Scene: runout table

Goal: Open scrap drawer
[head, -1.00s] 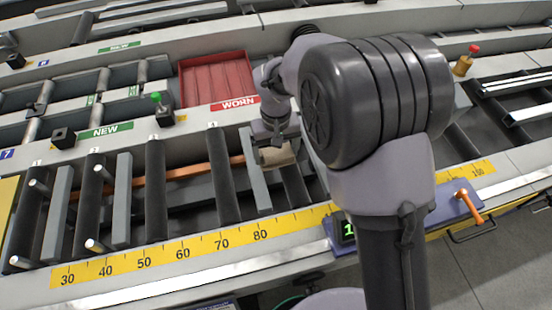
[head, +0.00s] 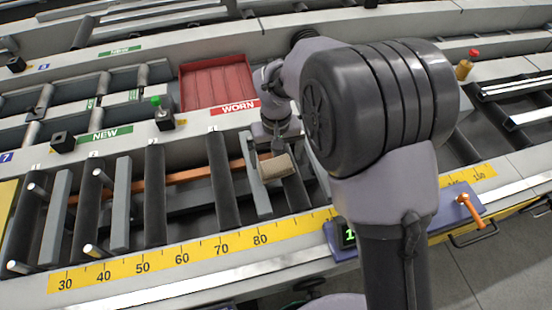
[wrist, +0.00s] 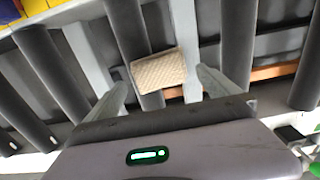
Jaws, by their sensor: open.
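A drawer with a yellow front and dark handle (head: 472,239) is partly seen under the table's front edge at right, away from the gripper. I cannot read a scrap label on it.
A red tray (head: 215,83) marked WORN lies behind the rollers. A yellow ruler strip (head: 180,252) runs along the front. A blue panel (head: 440,216) with an orange lever (head: 469,207) sits at front right. Grey floor (head: 500,262) is clear there.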

